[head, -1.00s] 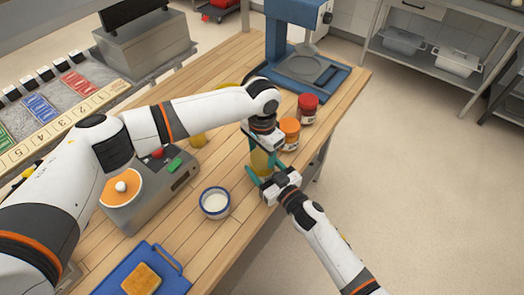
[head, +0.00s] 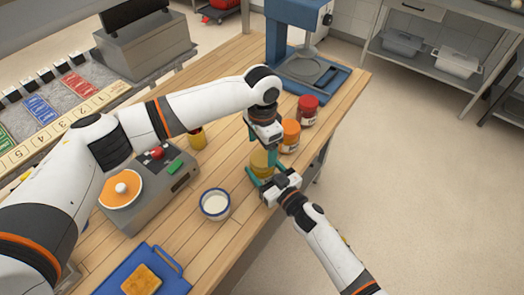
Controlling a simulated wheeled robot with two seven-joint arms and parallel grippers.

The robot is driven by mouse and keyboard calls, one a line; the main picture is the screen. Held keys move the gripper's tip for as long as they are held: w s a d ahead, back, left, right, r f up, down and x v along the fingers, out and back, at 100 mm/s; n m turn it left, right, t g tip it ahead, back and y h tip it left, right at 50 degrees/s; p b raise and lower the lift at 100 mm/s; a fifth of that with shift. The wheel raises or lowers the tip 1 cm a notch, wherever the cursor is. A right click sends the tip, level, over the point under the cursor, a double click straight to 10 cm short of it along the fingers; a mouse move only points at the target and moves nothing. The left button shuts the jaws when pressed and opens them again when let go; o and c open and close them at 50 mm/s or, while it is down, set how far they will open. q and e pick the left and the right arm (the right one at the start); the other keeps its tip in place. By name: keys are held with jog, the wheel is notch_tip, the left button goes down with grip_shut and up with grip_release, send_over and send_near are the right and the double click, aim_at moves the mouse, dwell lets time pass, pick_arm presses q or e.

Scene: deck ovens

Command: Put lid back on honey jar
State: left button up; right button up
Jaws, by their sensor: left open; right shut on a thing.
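The honey jar (head: 261,163) is an amber-yellow jar standing on the wooden counter, partly covered by both grippers. My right gripper (head: 261,179) reaches in from the lower right and is shut on the jar, its teal fingers around the jar's lower part. My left gripper (head: 262,147) points down right above the jar, with its teal fingers open at the jar's top. I cannot make out the lid, and the jar's mouth is hidden by the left gripper.
A jar with an orange lid (head: 290,135) and one with a red lid (head: 308,109) stand close behind the honey jar. A white bowl (head: 215,204) is in front. A grey device (head: 150,190), blue board (head: 165,265) and blue machine (head: 315,70) share the counter (head: 235,235).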

aim_at(262, 158)
pick_arm(q)
jog(key=shift+r, duration=0.55)
jog(key=shift+c, duration=0.3)
jog(key=shift+d+r+n, duration=0.1)
jog(key=shift+r+n, duration=0.05)
jog(key=shift+n, duration=0.15)
notch_tip(262, 158, up, 2)
jog(key=n, duration=0.3)
jog(key=shift+r, duration=0.25)
jog(key=shift+r+n, duration=0.3)
jog(key=shift+n, duration=0.3)
jog(key=shift+f, duration=4)
